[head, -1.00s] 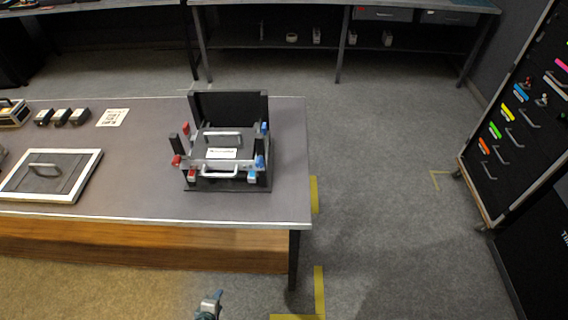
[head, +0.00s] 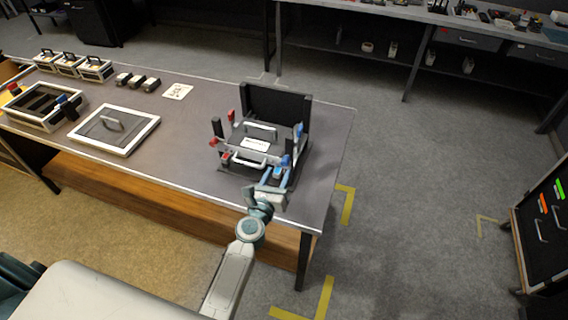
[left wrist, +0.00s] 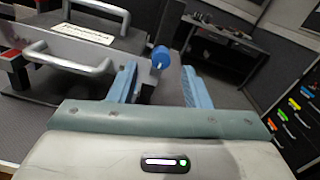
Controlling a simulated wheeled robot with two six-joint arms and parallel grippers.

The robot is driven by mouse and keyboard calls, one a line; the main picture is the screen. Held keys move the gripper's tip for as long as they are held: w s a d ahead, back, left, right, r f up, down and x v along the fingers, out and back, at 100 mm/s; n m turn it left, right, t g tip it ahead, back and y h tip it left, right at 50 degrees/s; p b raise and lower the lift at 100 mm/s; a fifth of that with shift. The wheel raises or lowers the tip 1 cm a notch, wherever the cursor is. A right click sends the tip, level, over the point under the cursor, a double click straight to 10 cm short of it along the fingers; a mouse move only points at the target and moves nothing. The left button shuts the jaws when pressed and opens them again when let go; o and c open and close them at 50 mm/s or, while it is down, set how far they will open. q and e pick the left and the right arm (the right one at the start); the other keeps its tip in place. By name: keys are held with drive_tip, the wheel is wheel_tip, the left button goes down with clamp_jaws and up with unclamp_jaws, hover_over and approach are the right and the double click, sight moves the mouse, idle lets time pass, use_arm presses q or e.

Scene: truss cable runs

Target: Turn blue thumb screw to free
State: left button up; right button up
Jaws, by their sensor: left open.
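The blue thumb screw (left wrist: 160,57) shows a round blue knob on a dark post, in the left wrist view, between my open left fingers. My left gripper (left wrist: 158,72) is open, with blue fingers either side of the knob and a visible gap to each. In the head view my left gripper (head: 276,178) is at the front right corner of the black fixture (head: 278,100), by the blue screws (head: 285,160). Which blue screw faces the fingers is hard to tell there. Red screws (head: 226,157) are on the fixture's left side. My right gripper is not in view.
A silver handle (left wrist: 75,60) crosses the fixture's front, left of my fingers. The table's right edge is close by.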

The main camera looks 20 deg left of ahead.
sight(284, 164)
use_arm(q)
drive_tip(key=w, duration=0.4)
drive_tip(key=shift+d, duration=0.2)
drive_tip(key=shift+w, duration=0.5)
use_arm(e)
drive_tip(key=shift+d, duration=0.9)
use_arm(q)
clamp_jaws()
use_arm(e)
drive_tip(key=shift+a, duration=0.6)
